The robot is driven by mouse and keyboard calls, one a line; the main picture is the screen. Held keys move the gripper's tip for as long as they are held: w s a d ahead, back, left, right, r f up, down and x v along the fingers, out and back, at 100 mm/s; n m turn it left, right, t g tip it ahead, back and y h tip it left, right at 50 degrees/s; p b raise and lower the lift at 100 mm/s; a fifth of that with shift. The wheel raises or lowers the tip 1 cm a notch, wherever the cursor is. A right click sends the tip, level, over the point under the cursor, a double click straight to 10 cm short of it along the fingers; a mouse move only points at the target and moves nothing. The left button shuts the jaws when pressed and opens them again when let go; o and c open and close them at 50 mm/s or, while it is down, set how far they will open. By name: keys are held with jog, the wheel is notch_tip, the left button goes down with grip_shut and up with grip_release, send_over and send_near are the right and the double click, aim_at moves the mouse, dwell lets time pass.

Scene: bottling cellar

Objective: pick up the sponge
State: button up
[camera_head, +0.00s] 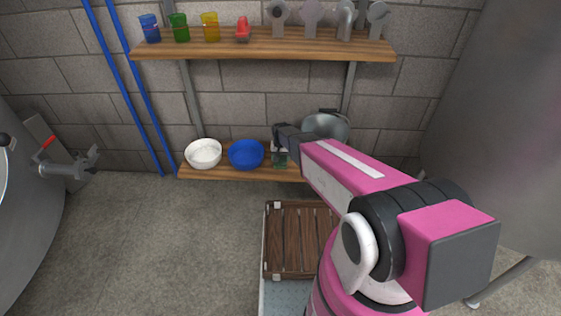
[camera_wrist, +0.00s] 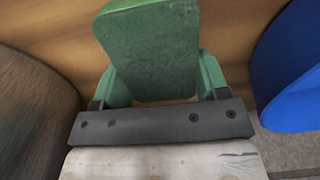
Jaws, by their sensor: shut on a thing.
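The sponge (camera_wrist: 150,50) is a green block with a rough, mottled face. In the wrist view it sits between the two fingers of my gripper (camera_wrist: 160,84), which is shut on it. Behind it is the wooden surface of the lower shelf (camera_head: 225,173); I cannot tell whether the sponge still touches the shelf. In the head view my gripper (camera_head: 280,157) is at the lower shelf, just right of the blue bowl, and a little green shows there. My arm hides part of the shelf.
The blue bowl (camera_head: 246,154) is close beside my gripper, with a white bowl (camera_head: 203,153) further left. A metal pot (camera_head: 327,127) stands to the right. The upper shelf (camera_head: 260,44) holds cups and other items. A wooden slatted crate (camera_head: 290,240) is below.

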aim_at(281, 157)
jog(key=shift+r, duration=0.1)
jog(key=shift+r, duration=0.6)
notch_tip(281, 157, up, 3)
jog(key=shift+s+r, duration=0.1)
jog(key=s+a+r, duration=0.6)
jog(key=s+a, duration=0.2)
jog(key=shift+a+r, duration=0.2)
jog(key=shift+a, duration=0.05)
